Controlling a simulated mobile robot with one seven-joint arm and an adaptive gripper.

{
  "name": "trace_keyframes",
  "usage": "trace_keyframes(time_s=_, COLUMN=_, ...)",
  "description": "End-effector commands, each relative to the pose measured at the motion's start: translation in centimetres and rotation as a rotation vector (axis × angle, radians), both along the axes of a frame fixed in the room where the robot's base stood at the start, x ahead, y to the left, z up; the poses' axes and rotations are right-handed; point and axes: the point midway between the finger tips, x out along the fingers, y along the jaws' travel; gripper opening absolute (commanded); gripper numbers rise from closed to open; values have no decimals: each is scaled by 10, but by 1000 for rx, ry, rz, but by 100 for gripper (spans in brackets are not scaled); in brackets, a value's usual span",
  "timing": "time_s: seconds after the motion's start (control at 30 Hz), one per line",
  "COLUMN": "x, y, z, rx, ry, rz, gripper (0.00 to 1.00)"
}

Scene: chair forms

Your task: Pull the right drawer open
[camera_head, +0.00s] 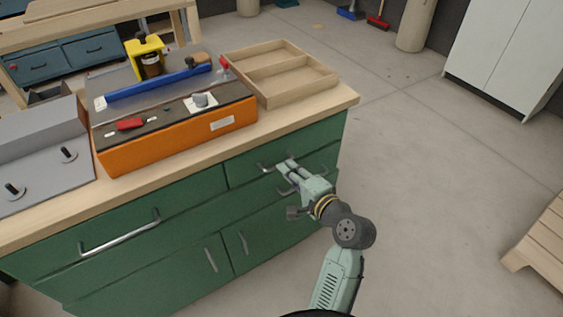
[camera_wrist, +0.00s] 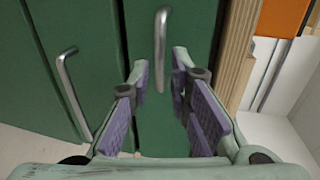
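The right drawer (camera_head: 240,170) is a green front under the wooden worktop, and it looks shut flush with the cabinet. Its metal bar handle is partly hidden by my gripper (camera_head: 286,177) in the head view. In the wrist view the handle (camera_wrist: 162,35) stands upright in the picture at the top middle. My gripper (camera_wrist: 160,75) is open, with its purple-padded fingers apart. The handle's lower end shows in the gap between the fingertips. I cannot tell whether the fingers reach around it; they are not closed on it.
A left drawer with a long handle (camera_head: 120,238) and lower doors with handles (camera_head: 243,242) share the cabinet. The floor to the right is mostly clear; a wooden pallet (camera_head: 540,245) lies at the right edge.

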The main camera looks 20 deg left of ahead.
Motion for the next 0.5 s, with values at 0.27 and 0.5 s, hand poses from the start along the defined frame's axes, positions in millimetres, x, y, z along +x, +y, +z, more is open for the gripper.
trace_keyframes(time_s=0.27, x=25, y=32, z=-8, rx=0, ry=-1, rz=1, gripper=18)
trace_keyframes(time_s=0.5, x=31, y=39, z=-10, rx=-1, ry=-2, rz=-1, gripper=18)
